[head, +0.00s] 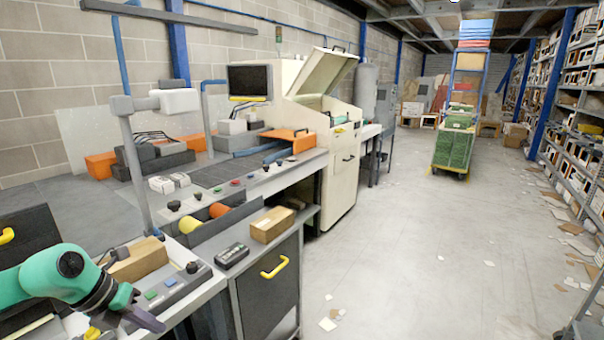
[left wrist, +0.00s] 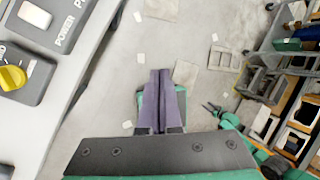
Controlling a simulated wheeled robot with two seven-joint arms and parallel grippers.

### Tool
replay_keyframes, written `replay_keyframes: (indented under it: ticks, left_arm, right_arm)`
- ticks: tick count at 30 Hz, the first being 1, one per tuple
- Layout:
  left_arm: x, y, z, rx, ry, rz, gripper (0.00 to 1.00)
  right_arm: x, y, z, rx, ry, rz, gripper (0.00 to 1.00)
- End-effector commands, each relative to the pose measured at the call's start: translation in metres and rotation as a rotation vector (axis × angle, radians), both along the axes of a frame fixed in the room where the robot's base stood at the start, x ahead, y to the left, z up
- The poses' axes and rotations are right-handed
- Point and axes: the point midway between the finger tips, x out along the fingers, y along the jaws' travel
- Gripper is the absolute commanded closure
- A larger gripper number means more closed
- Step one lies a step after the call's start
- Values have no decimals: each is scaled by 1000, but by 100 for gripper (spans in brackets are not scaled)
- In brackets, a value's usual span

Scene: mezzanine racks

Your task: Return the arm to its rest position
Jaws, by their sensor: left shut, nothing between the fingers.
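My left arm (head: 60,275), green with dark joints, reaches in from the lower left of the head view. Its gripper (head: 150,318) is beside the front of the workbench, near a grey button panel (head: 170,292). In the left wrist view the purple-grey fingers (left wrist: 161,78) are together and hold nothing, with floor behind them. A green arm with a dark end (left wrist: 212,108), seemingly my right one, shows at the right of that view. Its fingers are too small to judge.
A cardboard box (head: 272,225) and a dark keypad (head: 232,256) sit on a cabinet with a yellow handle (head: 274,268). A cream machine (head: 340,175) stands beyond. The aisle floor (head: 430,250) is open, with paper scraps. Shelving (head: 575,110) lines the right.

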Motion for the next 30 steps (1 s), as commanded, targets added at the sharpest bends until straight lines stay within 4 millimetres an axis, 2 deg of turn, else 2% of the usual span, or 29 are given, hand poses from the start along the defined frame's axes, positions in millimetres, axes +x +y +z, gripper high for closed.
replay_keyframes:
  ticks: [4, 8, 11, 13, 16, 18, 20, 24, 30]
  left_arm:
    - [14, -18, -6, -232, -135, 163, 100]
    - [31, -24, -3, -473, -273, 405, 100]
    - [41, -12, -1, -696, -375, 715, 100]
    - [39, 9, -8, -852, -418, 1020, 100]
    - [15, 39, -41, -1000, -391, 1496, 100]
    - [-10, 46, -70, -1037, -315, 1776, 100]
    - [-33, 43, -93, -1040, -231, 1970, 100]
    - [-81, 17, -133, -993, 1, 2305, 100]
    - [-136, -36, -159, -866, 343, 2581, 100]
  right_arm:
    - [-1, 1, 0, 1, 1, 1, 50]
    - [-3, -3, 0, -4, 5, 2, 50]
    - [-5, -5, 0, -7, 9, 3, 50]
    - [-6, -6, 0, -9, 10, 3, 50]
    - [-6, -7, 0, -10, 10, 3, 50]
    - [-6, -7, 0, -10, 10, 3, 50]
    - [-6, -7, 0, -10, 11, 3, 50]
    - [-6, -8, 0, -12, 11, 3, 50]
    - [-6, -9, 0, -13, 12, 2, 50]
